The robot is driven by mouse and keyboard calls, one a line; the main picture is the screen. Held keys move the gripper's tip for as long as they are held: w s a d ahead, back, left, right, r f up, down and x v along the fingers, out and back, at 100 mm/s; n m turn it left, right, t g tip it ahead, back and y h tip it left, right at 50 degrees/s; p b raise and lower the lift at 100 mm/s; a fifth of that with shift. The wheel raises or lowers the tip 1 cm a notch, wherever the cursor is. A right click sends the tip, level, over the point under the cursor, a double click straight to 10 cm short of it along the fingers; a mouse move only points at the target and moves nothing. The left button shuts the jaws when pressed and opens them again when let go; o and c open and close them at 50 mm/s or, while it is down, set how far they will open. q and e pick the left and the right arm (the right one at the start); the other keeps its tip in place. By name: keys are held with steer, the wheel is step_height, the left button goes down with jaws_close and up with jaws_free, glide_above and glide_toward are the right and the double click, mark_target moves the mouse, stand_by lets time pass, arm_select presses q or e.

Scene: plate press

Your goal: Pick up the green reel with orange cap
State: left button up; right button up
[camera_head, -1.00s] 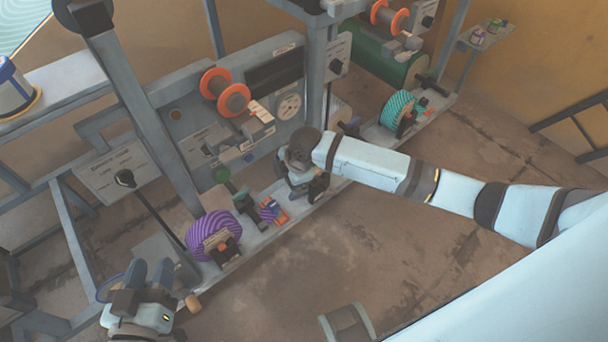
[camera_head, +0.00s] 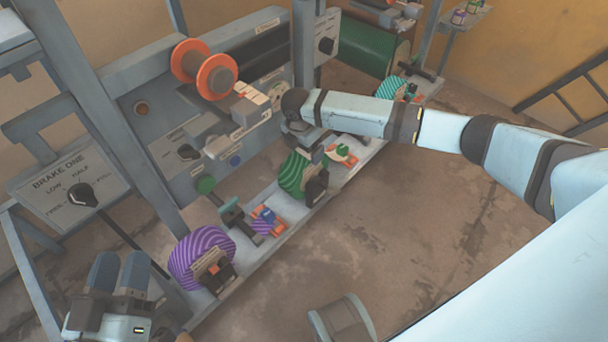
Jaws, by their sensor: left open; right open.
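A green striped reel (camera_head: 291,174) stands upright on the low grey ledge, with a dark block at its front. Beside it, further along the ledge, lies a small green, white and orange piece (camera_head: 342,154); I cannot tell which of the two is the reel with the orange cap. My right gripper (camera_head: 314,146) is open and points down just above and behind the green striped reel, partly hidden by its own wrist; I cannot tell if it touches. My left gripper (camera_head: 119,274) is open and empty at the lower left, apart from the purple striped reel (camera_head: 200,257).
A small purple and orange piece (camera_head: 263,219) sits between the purple and green reels. A teal striped reel (camera_head: 389,89) stands farther along. An orange-flanged spool (camera_head: 204,69) and the brake panel (camera_head: 74,185) are behind the ledge. The floor in front is open.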

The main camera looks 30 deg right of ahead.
mark_target(304, 153)
steer(key=f+b, duration=0.1)
steer(key=f, duration=0.1)
steer(key=f+b, duration=0.2)
steer(key=f, duration=0.1)
steer(key=shift+w+d+f, duration=0.3)
steer(key=shift+d, duration=0.1)
arm_select(q)
step_height(304, 153, down, 5)
steer(key=shift+w+d+r+g, duration=0.1)
steer(key=shift+d+g, duration=0.05)
steer(key=shift+g, duration=0.95)
arm_select(e)
steer(key=shift+r, duration=0.1)
jaws_close()
